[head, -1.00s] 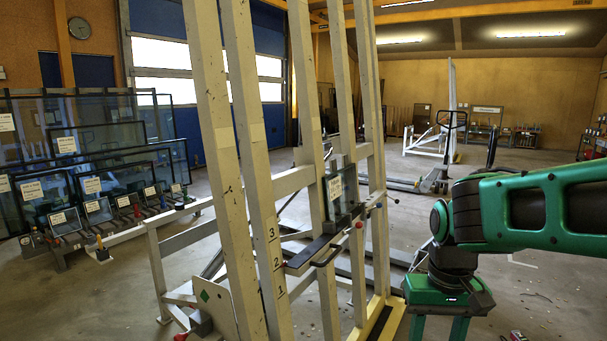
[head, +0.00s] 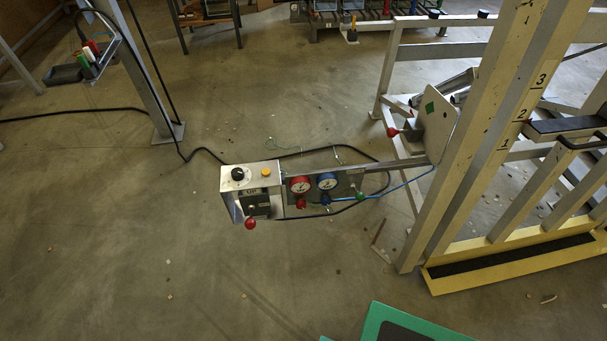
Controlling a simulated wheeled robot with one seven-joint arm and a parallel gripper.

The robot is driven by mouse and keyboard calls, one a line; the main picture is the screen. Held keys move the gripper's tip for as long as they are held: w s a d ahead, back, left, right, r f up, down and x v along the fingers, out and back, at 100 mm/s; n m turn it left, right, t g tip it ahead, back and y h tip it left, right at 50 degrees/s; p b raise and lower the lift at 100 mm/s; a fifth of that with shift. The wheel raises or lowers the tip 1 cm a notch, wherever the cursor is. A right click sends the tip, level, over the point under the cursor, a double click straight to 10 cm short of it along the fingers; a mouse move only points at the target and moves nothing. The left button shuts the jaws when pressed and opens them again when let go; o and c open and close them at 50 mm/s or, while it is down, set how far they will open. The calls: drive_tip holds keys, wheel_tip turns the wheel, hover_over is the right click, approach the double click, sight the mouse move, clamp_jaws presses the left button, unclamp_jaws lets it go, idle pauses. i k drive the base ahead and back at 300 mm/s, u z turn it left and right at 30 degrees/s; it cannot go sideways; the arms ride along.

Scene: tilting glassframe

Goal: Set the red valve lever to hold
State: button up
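A control panel on a horizontal arm stands out to the left of the white frame in the head view. It carries a red gauge (head: 300,185) and a blue gauge (head: 327,181). A small red handle (head: 301,203) sits just below the red gauge; it looks like the red valve lever, but its setting is too small to read. A blue handle (head: 326,199) is below the blue gauge, and a green knob (head: 360,196) is to the right. My gripper is out of view.
A metal switch box (head: 237,177) with a red ball knob (head: 250,224) adjoins the gauges. Another red-ball lever (head: 391,132) is by the frame (head: 492,145). Cables and a post (head: 148,75) stand left. Floor in front is mostly clear.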

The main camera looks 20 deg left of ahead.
sight(250, 223)
drive_tip(key=u, duration=1.75)
drive_tip(key=k, duration=0.4)
drive_tip(key=z, duration=0.05)
drive_tip(key=i, duration=0.45)
